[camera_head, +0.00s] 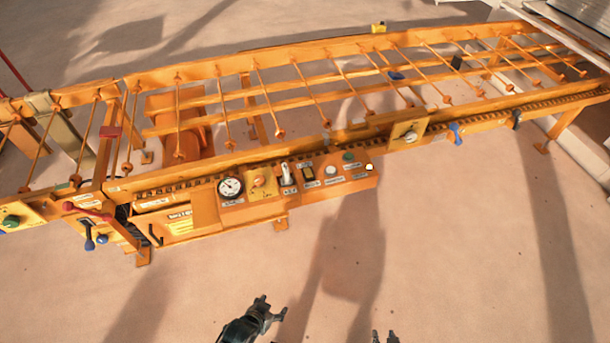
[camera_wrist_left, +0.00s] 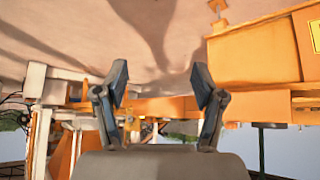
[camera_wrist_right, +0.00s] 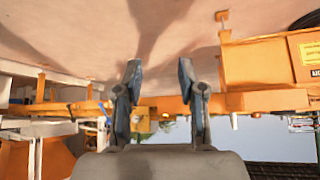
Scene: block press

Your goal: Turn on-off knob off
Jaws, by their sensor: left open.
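The orange control panel (camera_head: 300,182) sits on the front of the orange press frame. It carries a dial gauge (camera_head: 230,187), a yellow plate with a small red knob (camera_head: 258,182), a silver lever switch (camera_head: 286,175), a black-and-yellow switch (camera_head: 307,175), a white button (camera_head: 331,171) and a green button (camera_head: 348,157). The labels are too small to read, so I cannot tell which is the on-off knob. My left gripper (camera_head: 274,306) is open and empty, in front of and below the panel. My right gripper (camera_head: 385,337) is at the bottom edge, its fingers apart and empty in the right wrist view (camera_wrist_right: 159,75).
A square plate with a knob (camera_head: 410,135) is on the rail further right. Red and blue handles (camera_head: 88,210) stick out at the left. The long roller frame (camera_head: 330,75) spans the back. The floor between grippers and panel is clear.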

